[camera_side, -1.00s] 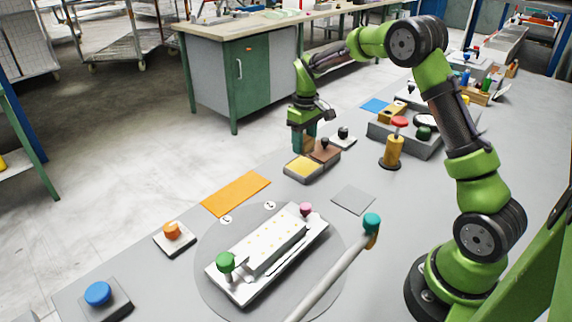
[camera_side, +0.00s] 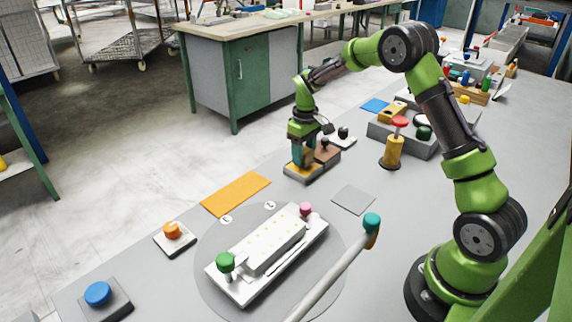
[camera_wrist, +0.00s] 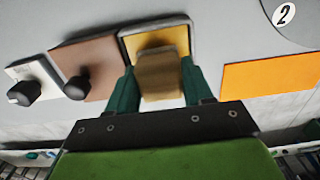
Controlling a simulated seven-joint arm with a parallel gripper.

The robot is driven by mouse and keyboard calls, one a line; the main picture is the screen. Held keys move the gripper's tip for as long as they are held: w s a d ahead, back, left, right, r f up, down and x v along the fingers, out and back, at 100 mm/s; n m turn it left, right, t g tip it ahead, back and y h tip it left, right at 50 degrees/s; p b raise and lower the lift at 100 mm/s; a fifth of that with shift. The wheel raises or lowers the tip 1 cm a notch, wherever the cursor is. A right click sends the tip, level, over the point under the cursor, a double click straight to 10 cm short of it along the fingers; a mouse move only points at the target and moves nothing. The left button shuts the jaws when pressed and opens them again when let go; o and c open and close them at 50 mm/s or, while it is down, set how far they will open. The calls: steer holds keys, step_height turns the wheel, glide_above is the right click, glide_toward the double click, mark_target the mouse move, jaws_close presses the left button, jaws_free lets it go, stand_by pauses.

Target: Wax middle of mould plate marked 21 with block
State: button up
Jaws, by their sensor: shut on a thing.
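My gripper (camera_side: 301,158) is shut on a tan block (camera_wrist: 160,76), which sits between the green fingers in the wrist view. The block is at the yellow pad (camera_wrist: 150,40), covering part of it; whether it touches the pad I cannot tell. In the side view the yellow pad (camera_side: 293,172) is partly hidden behind the gripper. The pale mould plate (camera_side: 240,288) lies on a grey round disc (camera_side: 327,262), with a raised dotted middle (camera_side: 275,244), a green knob (camera_side: 226,262) and a pink knob (camera_side: 306,209). I cannot read 21 on it.
A brown pad (camera_side: 327,153) adjoins the yellow one. An orange mat (camera_side: 236,193), a grey square (camera_side: 353,199) and a yellow post with red top (camera_side: 394,148) stand around. A pale rod with teal end (camera_side: 340,266) rises near the disc. Orange (camera_side: 172,230) and blue (camera_side: 98,293) buttons are at left.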

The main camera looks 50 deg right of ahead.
mark_target(304, 150)
steer(key=shift+f, duration=0.6)
stand_by(1.4)
steer(key=shift+r, duration=3.6)
steer(key=shift+s+f, duration=0.1)
